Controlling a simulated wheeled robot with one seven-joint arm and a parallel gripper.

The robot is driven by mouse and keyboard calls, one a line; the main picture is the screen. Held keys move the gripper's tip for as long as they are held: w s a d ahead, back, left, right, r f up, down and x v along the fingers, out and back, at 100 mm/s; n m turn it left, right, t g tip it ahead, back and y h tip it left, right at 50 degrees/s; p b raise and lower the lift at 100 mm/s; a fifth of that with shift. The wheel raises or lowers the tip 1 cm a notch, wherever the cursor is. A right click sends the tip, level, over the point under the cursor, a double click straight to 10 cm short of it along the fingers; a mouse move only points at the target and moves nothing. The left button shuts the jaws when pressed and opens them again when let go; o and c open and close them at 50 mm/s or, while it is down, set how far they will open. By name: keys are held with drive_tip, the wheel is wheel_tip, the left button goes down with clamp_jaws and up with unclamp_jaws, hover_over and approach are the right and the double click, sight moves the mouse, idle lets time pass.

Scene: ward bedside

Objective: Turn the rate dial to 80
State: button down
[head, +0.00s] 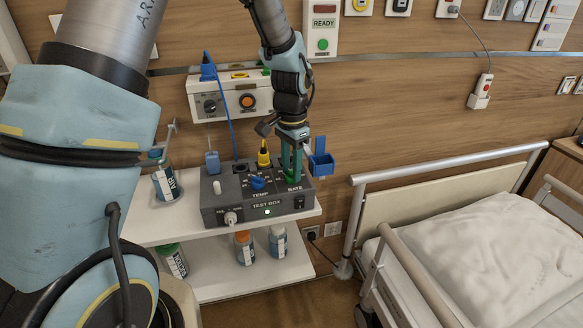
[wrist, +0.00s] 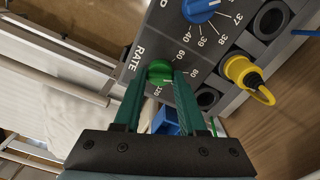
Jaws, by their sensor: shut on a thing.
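The green rate dial (wrist: 160,70) sits on the grey test box (head: 240,204), by the word RATE. Scale numbers 60, 80 and 120 show around it in the wrist view. My gripper (wrist: 161,77) points down at the dial, one teal finger on each side, and is shut on it. In the head view my gripper (head: 292,172) stands over the right part of the box and mostly hides the dial. I cannot tell which number the dial points to.
The blue temp dial (head: 257,183) and a yellow plug (head: 263,155) are left of my gripper. A blue holder (head: 321,165) is close on its right. A black switch (head: 299,203) is on the box front. The bed (head: 480,250) stands to the right.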

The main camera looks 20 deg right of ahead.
drive_tip(key=shift+c, duration=2.3)
unclamp_jaws()
wheel_tip(320, 180, up, 11)
drive_tip(key=b, duration=0.2)
drive_tip(key=shift+b, duration=0.3)
drive_tip(key=shift+f, duration=0.1)
drive_tip(key=s+a+f+n, duration=0.2)
drive_tip(key=a+n, duration=0.4)
drive_tip(key=a, duration=0.9)
drive_tip(key=s+a+f+n+t, duration=0.1)
drive_tip(key=a+n, duration=0.6)
drive_tip(key=a, duration=0.8)
wheel_tip(320, 180, down, 2)
drive_tip(key=shift+s+f+n+t, duration=0.1)
drive_tip(key=shift+s+n+t, duration=0.2)
drive_tip(key=shift+s, duration=0.25)
